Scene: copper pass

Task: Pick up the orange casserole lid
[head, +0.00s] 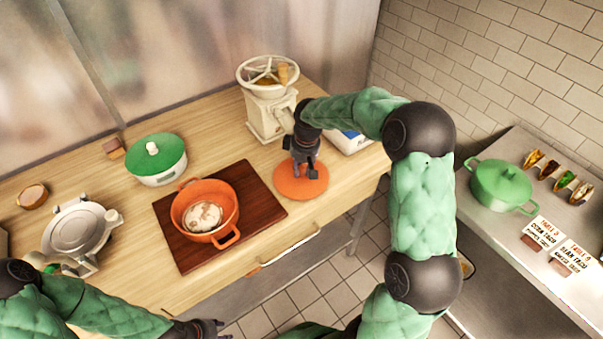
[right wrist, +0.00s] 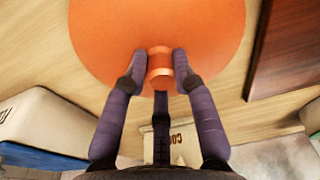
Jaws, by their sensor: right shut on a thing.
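The orange casserole lid (head: 300,187) is a flat round disc at the right part of the wooden counter, beside the dark red board. It also fills the top of the right wrist view (right wrist: 155,25), with its round orange knob (right wrist: 159,66) between my fingers. I cannot tell whether the lid touches the counter. The orange casserole (head: 228,217) stands open on the board, with something pale inside. My left gripper (head: 215,328) is at the bottom edge, away from the lid; its jaws are unclear.
The dark red board (head: 262,205) lies left of the lid. A cream grinder (head: 262,118) and a white-and-blue box (head: 350,141) stand behind it. A green-lidded pot (head: 157,168) and a metal press (head: 75,230) are at left. A side counter holds a green pot (head: 500,188).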

